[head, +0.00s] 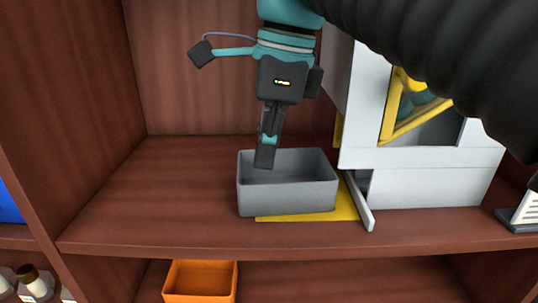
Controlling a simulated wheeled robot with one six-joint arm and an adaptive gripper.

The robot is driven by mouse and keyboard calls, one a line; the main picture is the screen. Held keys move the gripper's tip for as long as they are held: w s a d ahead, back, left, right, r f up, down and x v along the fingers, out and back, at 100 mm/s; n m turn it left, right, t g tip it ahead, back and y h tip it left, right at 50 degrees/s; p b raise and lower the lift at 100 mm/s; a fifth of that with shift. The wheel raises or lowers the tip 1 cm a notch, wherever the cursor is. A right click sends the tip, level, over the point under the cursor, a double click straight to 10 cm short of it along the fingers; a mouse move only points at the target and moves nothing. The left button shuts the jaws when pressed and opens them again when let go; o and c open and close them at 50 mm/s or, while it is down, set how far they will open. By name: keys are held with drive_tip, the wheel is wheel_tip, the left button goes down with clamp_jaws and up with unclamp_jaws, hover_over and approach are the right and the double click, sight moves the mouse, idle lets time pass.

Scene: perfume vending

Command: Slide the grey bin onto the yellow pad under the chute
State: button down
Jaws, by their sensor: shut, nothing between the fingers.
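The grey bin (288,199) is an open-topped box on the wooden shelf. It stands partly on the yellow pad (347,205), with its left end past the pad's left edge. The pad shows along the bin's front and right side. The chute (359,204) is a light grey strip low at the left of the white machine, just right of the bin. My gripper (264,162) is shut and points down, its tips overlapping the bin's left part in the head view. I cannot tell whether it touches the bin.
The white machine (425,183) with a yellow-framed window stands right of the bin. The shelf (150,200) is clear on the left. An orange bin (201,296) is on the level below. A small white card on a dark stand (522,216) is at far right.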

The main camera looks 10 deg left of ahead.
wheel_tip(320, 180, up, 5)
drive_tip(key=n+h, duration=0.2)
drive_tip(key=n, duration=1.3)
hover_over(230, 194)
drive_tip(key=s+a, duration=0.2)
drive_tip(key=a, duration=0.1)
wheel_tip(230, 194, down, 4)
drive_tip(key=a+n, duration=0.1)
drive_tip(key=n, duration=0.8)
drive_tip(key=f+n, duration=0.3)
drive_tip(key=n, duration=0.1)
drive_tip(key=w+f+n+b, duration=0.1)
drive_tip(key=f+n, duration=0.2)
drive_tip(key=n, duration=0.1)
drive_tip(key=f+n+b, duration=0.1)
drive_tip(key=f+n, duration=0.2)
drive_tip(key=n, duration=0.1)
drive_tip(key=shift+w+d+f+n, duration=0.1)
drive_tip(key=shift+w+f+n, duration=0.1)
drive_tip(key=shift+n, duration=0.1)
drive_tip(key=d, duration=0.3)
drive_tip(key=shift+w, duration=0.3)
drive_tip(key=shift+d, duration=0.45)
